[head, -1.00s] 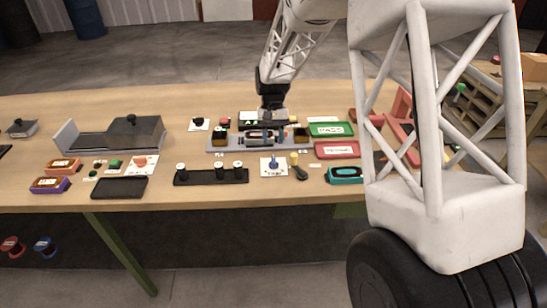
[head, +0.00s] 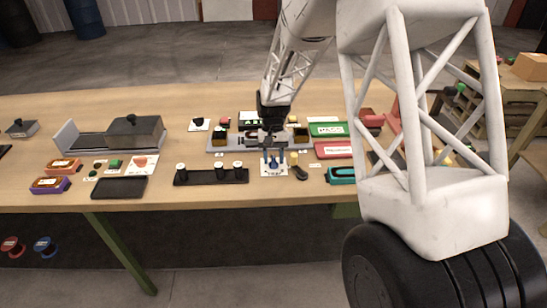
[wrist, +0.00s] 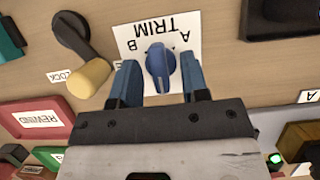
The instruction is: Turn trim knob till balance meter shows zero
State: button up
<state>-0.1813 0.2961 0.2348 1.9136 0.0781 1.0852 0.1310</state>
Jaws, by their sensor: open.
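The blue trim knob (wrist: 160,66) sits on a white card (wrist: 143,35) marked TRIM, A and B. In the wrist view its white pointer line lies roughly between the two letters. My gripper (wrist: 158,64) is open, with one blue finger on each side of the knob. I see gaps between fingers and knob, so it does not look gripped. In the head view my gripper (head: 273,157) is over the knob at the table's front middle. A small light panel (head: 252,118) stands behind, partly hidden by my arm; I cannot make out a balance meter reading.
A dark lever with a yellow grip (wrist: 88,78), by a LOCK label, is close beside the left finger. A green tray (head: 328,129) and red rewind tray (head: 334,150) lie right. A black rack with pegs (head: 211,177) lies left.

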grip_shut()
jog(key=shift+f, duration=0.1)
